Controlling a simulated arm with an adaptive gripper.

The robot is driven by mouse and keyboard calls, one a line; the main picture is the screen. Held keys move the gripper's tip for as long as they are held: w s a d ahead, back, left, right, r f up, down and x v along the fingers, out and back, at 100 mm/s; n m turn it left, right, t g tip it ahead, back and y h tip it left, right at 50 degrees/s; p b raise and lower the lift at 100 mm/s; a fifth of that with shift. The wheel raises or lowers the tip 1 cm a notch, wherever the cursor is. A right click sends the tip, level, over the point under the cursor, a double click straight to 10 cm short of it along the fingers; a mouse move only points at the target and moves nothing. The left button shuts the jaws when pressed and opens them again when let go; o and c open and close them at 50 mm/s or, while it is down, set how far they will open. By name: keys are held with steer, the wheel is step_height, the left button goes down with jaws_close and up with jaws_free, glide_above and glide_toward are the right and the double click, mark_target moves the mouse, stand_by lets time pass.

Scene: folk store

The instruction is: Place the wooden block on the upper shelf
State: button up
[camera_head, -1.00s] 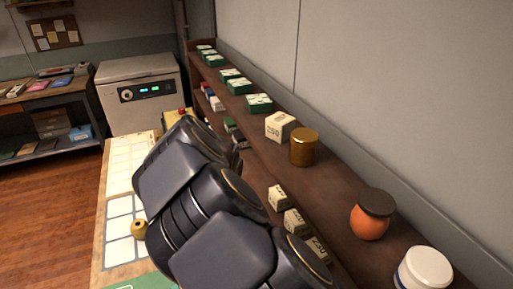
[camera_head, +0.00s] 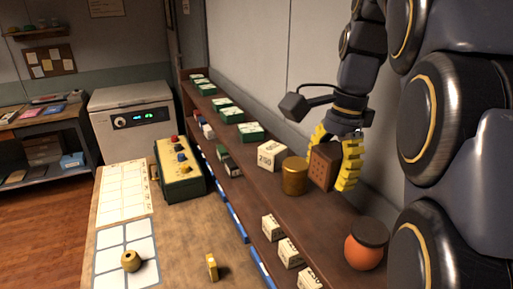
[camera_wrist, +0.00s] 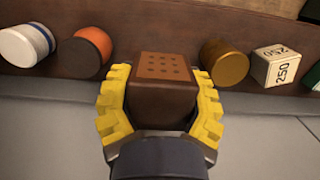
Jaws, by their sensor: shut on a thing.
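The wooden block (camera_head: 323,165) is reddish brown with a grid of small dark holes on one face. My gripper (camera_head: 338,163) has yellow padded fingers and is shut on it, with a finger on each side. In the head view it is at the upper shelf (camera_head: 327,208), between the gold can (camera_head: 295,176) and the orange jar (camera_head: 366,244). The block also shows between the fingers in the wrist view (camera_wrist: 162,84). I cannot tell whether its bottom touches the shelf.
A white "250" box (camera_head: 271,155) and several green boxes (camera_head: 250,132) stand farther along the upper shelf. A white jar (camera_wrist: 26,44) stands beyond the orange jar. Smaller white boxes (camera_head: 290,251) sit on the lower shelf. The wall (camera_head: 262,60) is close behind.

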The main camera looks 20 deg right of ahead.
mark_target(319, 220)
steer(key=shift+f, duration=3.9)
steer(key=shift+f, duration=0.15)
steer(key=o, duration=1.1)
steer(key=shift+d+r, duration=0.2)
steer(key=shift+r, duration=1.1)
steer(key=shift+d+r, duration=0.15)
steer(key=shift+r, duration=1.1)
steer(key=shift+d+r, duration=0.2)
steer(key=shift+r, duration=1.1)
